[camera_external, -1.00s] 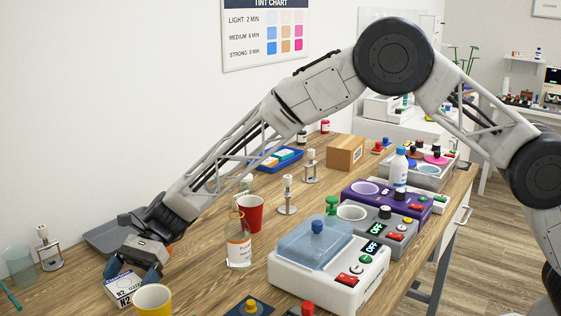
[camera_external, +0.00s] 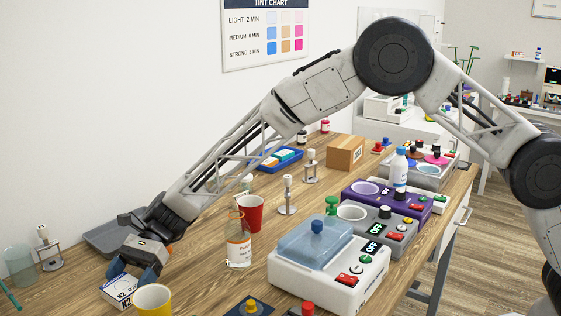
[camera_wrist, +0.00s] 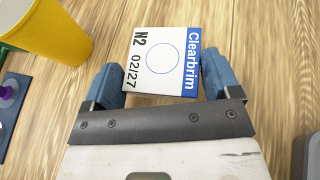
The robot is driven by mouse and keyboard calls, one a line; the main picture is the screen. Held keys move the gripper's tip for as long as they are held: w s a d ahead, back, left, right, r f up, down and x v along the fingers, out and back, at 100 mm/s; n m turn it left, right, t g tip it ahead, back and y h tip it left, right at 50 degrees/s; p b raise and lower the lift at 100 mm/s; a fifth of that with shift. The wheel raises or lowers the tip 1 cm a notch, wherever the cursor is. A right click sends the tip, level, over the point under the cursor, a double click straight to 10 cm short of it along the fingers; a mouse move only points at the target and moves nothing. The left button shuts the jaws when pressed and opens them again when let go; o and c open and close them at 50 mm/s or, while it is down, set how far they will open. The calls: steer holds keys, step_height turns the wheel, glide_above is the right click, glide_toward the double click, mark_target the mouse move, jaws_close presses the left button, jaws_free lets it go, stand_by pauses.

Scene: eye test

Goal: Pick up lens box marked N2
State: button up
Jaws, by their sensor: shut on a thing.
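The lens box (camera_external: 119,290) is white with a blue edge and the marking N2. It is at the lower left of the external view, at table height, and I see no clear gap under it. In the wrist view the box (camera_wrist: 160,62) shows "Clearbrim", "N2", "02/27" and a circle outline. My gripper (camera_external: 132,274) points down over the box, with its blue fingers on two opposite sides. In the wrist view my gripper (camera_wrist: 160,68) is shut on the box. The side of the box behind the fingers is hidden.
A yellow cup (camera_external: 152,299) stands close beside the box; it also shows in the wrist view (camera_wrist: 47,30). A clear bottle with an orange label (camera_external: 238,245), a red cup (camera_external: 251,212) and a grey tray (camera_external: 106,238) stand nearby. Machines line the right side.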

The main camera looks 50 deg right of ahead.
mark_target(130, 279)
step_height(130, 279, up, 10)
stand_by(0.8)
